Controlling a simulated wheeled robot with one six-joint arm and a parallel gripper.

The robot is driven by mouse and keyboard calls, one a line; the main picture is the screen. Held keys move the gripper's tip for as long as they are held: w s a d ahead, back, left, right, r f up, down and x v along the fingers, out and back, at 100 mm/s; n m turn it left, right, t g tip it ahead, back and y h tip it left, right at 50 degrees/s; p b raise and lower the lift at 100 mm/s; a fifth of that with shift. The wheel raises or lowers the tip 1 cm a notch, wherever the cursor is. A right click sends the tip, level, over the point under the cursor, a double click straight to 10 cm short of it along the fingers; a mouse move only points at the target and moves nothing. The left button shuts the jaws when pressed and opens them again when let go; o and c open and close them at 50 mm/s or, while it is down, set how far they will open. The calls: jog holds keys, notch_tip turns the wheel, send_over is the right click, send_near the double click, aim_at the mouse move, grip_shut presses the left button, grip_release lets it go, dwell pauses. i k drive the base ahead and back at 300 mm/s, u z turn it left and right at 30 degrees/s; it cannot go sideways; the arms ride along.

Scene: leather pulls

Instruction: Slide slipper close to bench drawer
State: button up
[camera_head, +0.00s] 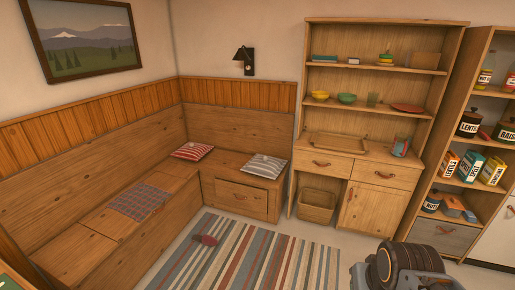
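A small dark red slipper (205,240) lies on the striped rug, near the rug's far left edge. The bench drawer (240,198) is in the front of the short bench section against the back wall, just beyond the slipper. Its wooden front has a small pull and seems to stand slightly out from the bench; how far is hard to tell. A gap of floor and rug lies between slipper and drawer. Part of my arm shows at the lower right, but the gripper's fingers are not visible.
The striped rug (262,260) covers the floor before the bench. The long bench (80,250) runs along the left. A wicker basket (317,205) sits under the hutch (365,205). An open pantry shelf (450,185) stands at right. Pale floor right of the rug is clear.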

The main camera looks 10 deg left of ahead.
aim_at(207, 239)
jog(key=u, duration=0.05)
jog(key=i, duration=2.1)
jog(key=u, duration=0.75)
jog(key=i, duration=1.2)
jog(key=u, duration=1.6)
jog(key=i, duration=0.9)
jog(key=u, duration=0.7)
